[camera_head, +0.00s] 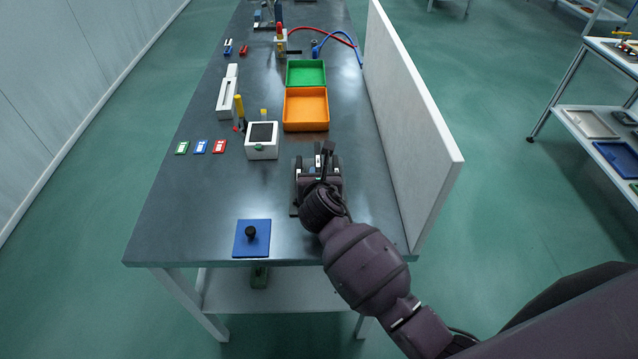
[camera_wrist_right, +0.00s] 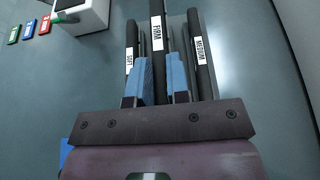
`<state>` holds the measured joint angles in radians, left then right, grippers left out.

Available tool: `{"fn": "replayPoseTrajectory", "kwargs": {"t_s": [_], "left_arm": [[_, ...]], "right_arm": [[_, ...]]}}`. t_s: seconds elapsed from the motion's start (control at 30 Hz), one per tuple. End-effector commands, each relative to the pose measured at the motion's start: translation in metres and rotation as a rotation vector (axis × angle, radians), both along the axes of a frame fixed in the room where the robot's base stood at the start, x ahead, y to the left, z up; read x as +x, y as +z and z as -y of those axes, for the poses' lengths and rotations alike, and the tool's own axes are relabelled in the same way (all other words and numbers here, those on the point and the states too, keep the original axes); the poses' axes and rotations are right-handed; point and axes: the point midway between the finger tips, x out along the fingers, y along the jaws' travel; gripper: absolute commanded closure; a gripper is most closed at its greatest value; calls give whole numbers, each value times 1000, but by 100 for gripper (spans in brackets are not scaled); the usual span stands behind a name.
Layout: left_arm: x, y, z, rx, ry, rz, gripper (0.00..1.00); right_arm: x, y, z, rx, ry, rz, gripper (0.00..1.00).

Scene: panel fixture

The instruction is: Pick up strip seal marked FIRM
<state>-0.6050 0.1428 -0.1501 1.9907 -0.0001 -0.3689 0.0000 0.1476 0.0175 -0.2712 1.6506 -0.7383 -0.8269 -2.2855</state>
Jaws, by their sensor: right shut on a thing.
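Three dark strip seals stand side by side in the right wrist view. The one marked FIRM (camera_wrist_right: 157,35) is in the middle, the one marked SOFT (camera_wrist_right: 129,62) is on the left and the one marked MEDIUM (camera_wrist_right: 199,50) is on the right. My right gripper (camera_wrist_right: 161,78) has one blue finger on each side of the FIRM seal and is shut on it. The FIRM seal reaches higher in the picture than the other two. In the head view my right gripper (camera_head: 318,178) covers most of the seals. My left gripper is not in view.
A white box with a dark top (camera_head: 262,152) stands left of my right gripper. An orange tray (camera_head: 306,125) and a green tray (camera_head: 306,83) lie beyond. A tall pale panel (camera_head: 412,110) runs along the right. A blue plate with a black knob (camera_head: 243,245) lies near the front.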

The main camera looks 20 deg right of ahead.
Motion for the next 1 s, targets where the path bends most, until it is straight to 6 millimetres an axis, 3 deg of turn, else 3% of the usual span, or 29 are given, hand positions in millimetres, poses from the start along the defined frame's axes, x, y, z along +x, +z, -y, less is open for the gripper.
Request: {"fn": "replayPoseTrajectory", "kwargs": {"t_s": [0.03,0.2,0.5,0.7,1.0], "left_arm": [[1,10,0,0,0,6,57],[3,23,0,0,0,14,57],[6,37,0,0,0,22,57],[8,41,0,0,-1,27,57],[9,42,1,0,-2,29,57]], "right_arm": [[1,21,0,-1,2,8,100],[1,65,0,-2,2,8,100],[0,127,-1,0,3,5,100],[0,146,0,0,1,2,100],[0,151,0,-1,0,0,100]]}}
